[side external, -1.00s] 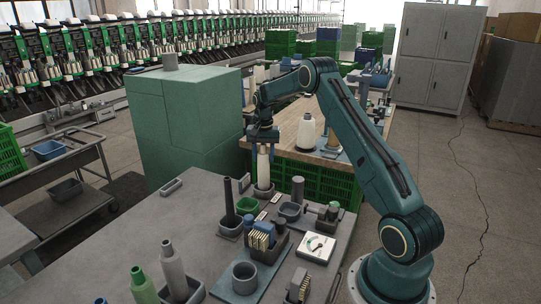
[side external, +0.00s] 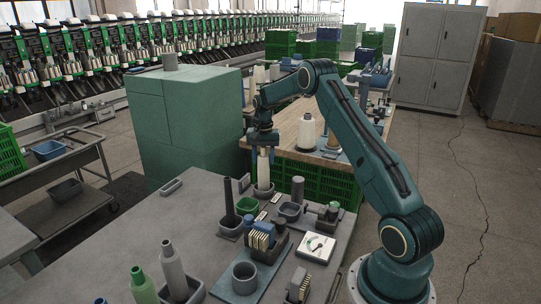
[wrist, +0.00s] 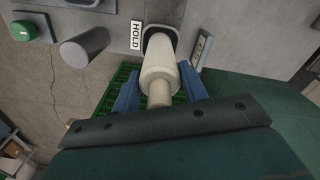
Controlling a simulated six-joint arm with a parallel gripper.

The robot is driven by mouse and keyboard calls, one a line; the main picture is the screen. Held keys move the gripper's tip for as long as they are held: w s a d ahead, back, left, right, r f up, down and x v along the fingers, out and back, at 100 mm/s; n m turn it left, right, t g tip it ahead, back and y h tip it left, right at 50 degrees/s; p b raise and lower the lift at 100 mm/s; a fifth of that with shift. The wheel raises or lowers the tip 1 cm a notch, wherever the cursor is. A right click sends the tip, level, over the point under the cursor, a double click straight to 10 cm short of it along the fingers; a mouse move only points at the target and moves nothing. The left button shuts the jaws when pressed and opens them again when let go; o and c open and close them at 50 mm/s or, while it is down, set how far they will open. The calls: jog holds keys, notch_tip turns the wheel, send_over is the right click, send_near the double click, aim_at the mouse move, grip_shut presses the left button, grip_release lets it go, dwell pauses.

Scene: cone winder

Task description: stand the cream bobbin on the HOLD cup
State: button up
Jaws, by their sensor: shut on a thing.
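The cream bobbin (side external: 263,171) stands upright at the far edge of the grey bench, with its lower end at the HOLD cup (side external: 263,191). In the wrist view the bobbin (wrist: 161,68) points away from me, and its far end overlaps the dark opening of the cup (wrist: 149,30). The white HOLD label (wrist: 136,35) is beside the cup. My gripper (side external: 263,151) is above the cup, shut on the upper part of the bobbin. Its blue fingers (wrist: 160,93) lie on both sides of the bobbin. I cannot tell whether the base touches the cup floor.
A dial gauge (side external: 317,246) sits nearer. A tall green cabinet (side external: 185,125) is left of my gripper. The bench's left part is mostly clear.

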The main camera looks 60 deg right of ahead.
dwell(0.4)
jog(key=o, duration=1)
jog(key=shift+f, duration=0.1)
notch_tip(320, 180, up, 14)
jog(key=shift+f, duration=0.1)
dwell(0.5)
